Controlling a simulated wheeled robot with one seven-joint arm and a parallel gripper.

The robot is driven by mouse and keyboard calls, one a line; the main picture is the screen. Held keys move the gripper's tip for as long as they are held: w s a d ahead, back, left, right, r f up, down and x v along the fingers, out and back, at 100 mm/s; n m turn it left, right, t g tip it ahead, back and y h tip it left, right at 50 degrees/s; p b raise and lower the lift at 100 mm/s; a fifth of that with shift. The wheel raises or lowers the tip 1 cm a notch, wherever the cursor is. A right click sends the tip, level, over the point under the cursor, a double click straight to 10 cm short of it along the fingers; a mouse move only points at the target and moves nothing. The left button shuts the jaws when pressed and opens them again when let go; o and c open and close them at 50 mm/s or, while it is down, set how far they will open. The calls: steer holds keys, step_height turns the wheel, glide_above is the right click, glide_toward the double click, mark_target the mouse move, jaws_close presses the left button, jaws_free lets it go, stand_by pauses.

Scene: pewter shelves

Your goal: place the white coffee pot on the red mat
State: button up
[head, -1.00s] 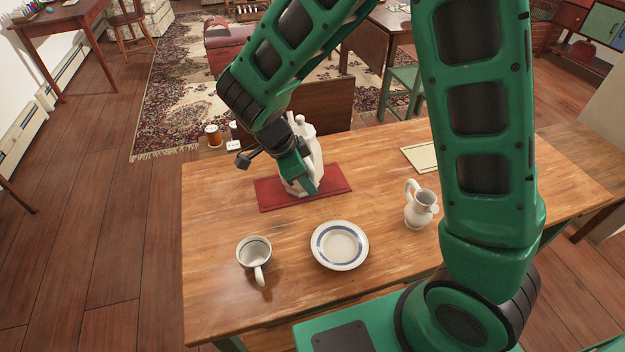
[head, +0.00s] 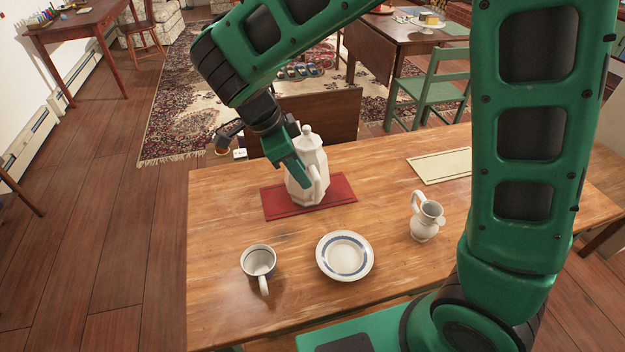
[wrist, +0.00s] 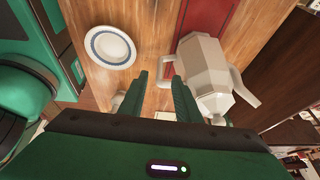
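The white coffee pot (head: 313,172) stands upright on the red mat (head: 279,205) in the head view. The pot (wrist: 202,68) and part of the mat (wrist: 207,14) also show in the wrist view. My gripper (head: 300,177) is in front of the pot's left side in the head view.
A plate (head: 345,256), a white mug (head: 258,262) and a small white pitcher (head: 425,217) stand on the wooden table (head: 215,215). A cream mat (head: 441,166) lies at the back right. A brown chair back (head: 335,118) rises behind the table.

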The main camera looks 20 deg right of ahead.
steer(key=shift+v, duration=1.35)
steer(key=shift+d, duration=0.15)
steer(key=s+d+r+n+g+y, duration=0.1)
steer(key=s+d+r+n, duration=0.1)
steer(key=d, duration=0.7)
steer(key=s+d+r+n, duration=0.1)
steer(key=s+d+n, duration=0.15)
steer(key=d, duration=0.65)
steer(key=s+d+n+y, duration=0.2)
steer(key=s+d, duration=0.3)
steer(key=s, duration=0.3)
steer(key=s+d+n+y, duration=0.1)
steer(key=s+d+n, duration=0.4)
steer(key=s, duration=0.4)
steer(key=shift+s+d+f+y, duration=0.25)
steer(key=shift+d+f+y, duration=0.15)
steer(key=shift+d, duration=0.4)
steer(key=shift+w, duration=0.15)
